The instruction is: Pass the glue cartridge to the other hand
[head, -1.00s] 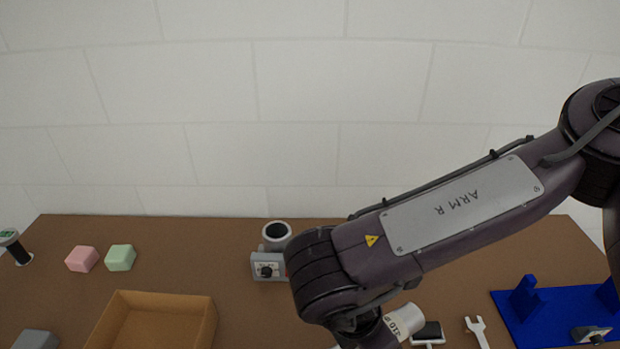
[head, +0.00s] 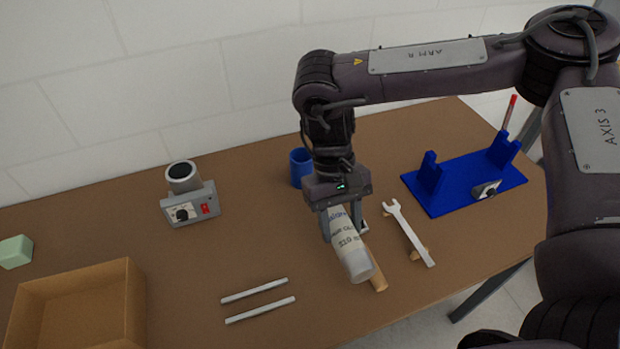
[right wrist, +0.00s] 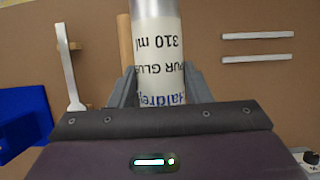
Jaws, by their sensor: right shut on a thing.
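The glue cartridge (head: 350,250) is a pale tube with dark and blue lettering and a grey end. My right gripper (head: 345,228) is shut on it near its lettered end, and the grey end points toward the front of the table. In the right wrist view the cartridge (right wrist: 158,50) lies between the two fingers of the gripper (right wrist: 160,88). I cannot tell whether the cartridge touches the table or the wooden rod under it. My left gripper is not in view.
A wooden rod (head: 377,278) and a wrench (head: 410,232) lie close by. A blue stand (head: 460,185) is at the right, a blue cup (head: 300,167) behind. A grey device (head: 190,205), two light rods (head: 258,300) and an open box (head: 128,290) are left.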

